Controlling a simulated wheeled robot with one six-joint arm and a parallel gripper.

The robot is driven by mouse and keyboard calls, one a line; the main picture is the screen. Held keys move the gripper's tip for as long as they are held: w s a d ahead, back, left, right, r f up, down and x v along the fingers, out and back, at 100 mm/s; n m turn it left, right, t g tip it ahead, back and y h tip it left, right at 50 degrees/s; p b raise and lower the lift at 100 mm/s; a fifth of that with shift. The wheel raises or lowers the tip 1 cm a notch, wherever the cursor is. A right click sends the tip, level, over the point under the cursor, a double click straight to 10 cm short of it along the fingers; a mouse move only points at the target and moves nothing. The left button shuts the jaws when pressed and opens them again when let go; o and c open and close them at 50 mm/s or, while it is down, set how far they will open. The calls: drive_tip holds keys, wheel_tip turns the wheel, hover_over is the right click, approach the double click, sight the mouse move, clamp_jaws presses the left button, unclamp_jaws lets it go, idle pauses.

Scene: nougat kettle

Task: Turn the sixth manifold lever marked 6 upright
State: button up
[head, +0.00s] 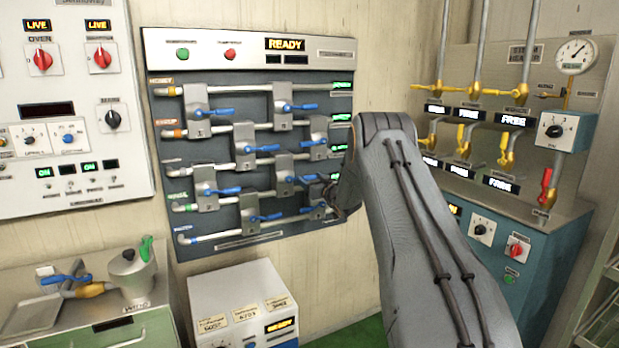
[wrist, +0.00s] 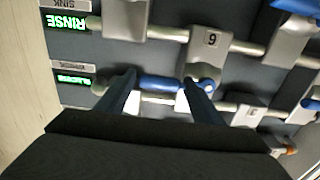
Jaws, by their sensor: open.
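In the wrist view, which is upside down, a grey valve plate (wrist: 213,40) bears a 6. Its blue lever (wrist: 160,83) lies sideways, roughly along the pipes, not upright. My gripper (wrist: 157,97) is open, with its two dark fingers spread along the lever and part of the blue handle between them. One finger is by the handle's pivot end, the other by its free end. I cannot tell whether they touch it. In the head view, lever 6 appears to be the one on the middle-right plate (head: 284,172); my forearm hides most of the gripper, at the panel's right.
Several other blue levers and pipes crowd the manifold panel (head: 262,78), including neighbouring plates (wrist: 125,17) close to my gripper. A teal machine (head: 565,255) with yellow valves stands on the right. A white box (head: 236,290) stands below the panel.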

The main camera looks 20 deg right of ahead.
drive_tip(key=shift+w, duration=0.65)
drive_tip(key=shift+c, duration=0.2)
drive_tip(key=c, duration=1.4)
drive_tip(key=shift+c, duration=0.3)
